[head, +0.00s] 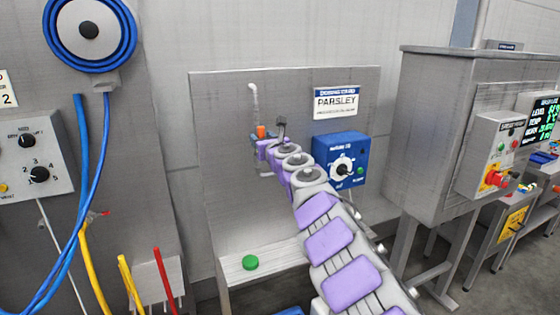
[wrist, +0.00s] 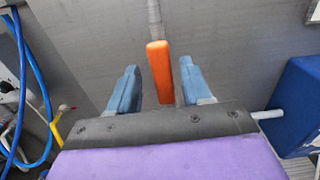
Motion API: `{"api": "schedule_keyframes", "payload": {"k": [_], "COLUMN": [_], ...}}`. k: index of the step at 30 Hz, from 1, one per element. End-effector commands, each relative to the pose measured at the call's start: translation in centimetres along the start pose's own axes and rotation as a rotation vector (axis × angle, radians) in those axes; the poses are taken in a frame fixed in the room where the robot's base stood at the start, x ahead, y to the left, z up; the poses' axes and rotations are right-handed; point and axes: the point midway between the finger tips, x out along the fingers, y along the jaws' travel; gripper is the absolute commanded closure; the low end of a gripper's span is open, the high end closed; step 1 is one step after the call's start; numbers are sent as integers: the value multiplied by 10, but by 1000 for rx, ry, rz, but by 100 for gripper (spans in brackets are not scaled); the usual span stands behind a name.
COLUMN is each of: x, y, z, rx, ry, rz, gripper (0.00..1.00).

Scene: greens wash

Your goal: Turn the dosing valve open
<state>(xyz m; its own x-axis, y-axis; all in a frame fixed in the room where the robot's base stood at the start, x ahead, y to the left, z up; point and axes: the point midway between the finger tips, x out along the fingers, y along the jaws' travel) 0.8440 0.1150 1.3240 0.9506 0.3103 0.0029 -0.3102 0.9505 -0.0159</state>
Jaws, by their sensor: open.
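The dosing valve shows an orange handle (wrist: 159,71) in the wrist view, upright below a pale vertical pipe (wrist: 154,18). In the head view the orange handle (head: 261,132) is small, at the far end of my arm, under the white pipe (head: 254,98) on the grey panel. My gripper (wrist: 157,85) is open, with one blue finger on each side of the handle. The handle is nearer the right finger, and a gap shows on the left. I cannot tell whether the right finger touches it. The valve body is hidden behind my gripper.
A blue dosing box (head: 341,160) with a dial is right of the valve, under a PARSLEY sign (head: 336,101). Blue hoses (head: 78,190) hang at left. A grey cabinet (head: 435,130) stands at right.

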Motion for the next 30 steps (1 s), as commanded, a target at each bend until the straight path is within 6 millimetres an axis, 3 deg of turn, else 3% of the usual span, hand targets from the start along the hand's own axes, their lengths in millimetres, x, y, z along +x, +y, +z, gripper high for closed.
{"api": "schedule_keyframes", "payload": {"k": [3, 12, 30], "x": [-9, -26, -47], "y": [-3, 0, 3], "z": [-6, 3, -14], "rx": [-6, -6, 5], "ry": [6, -4, 37], "rz": [-6, -1, 5], "gripper": [51, 51, 51]}}
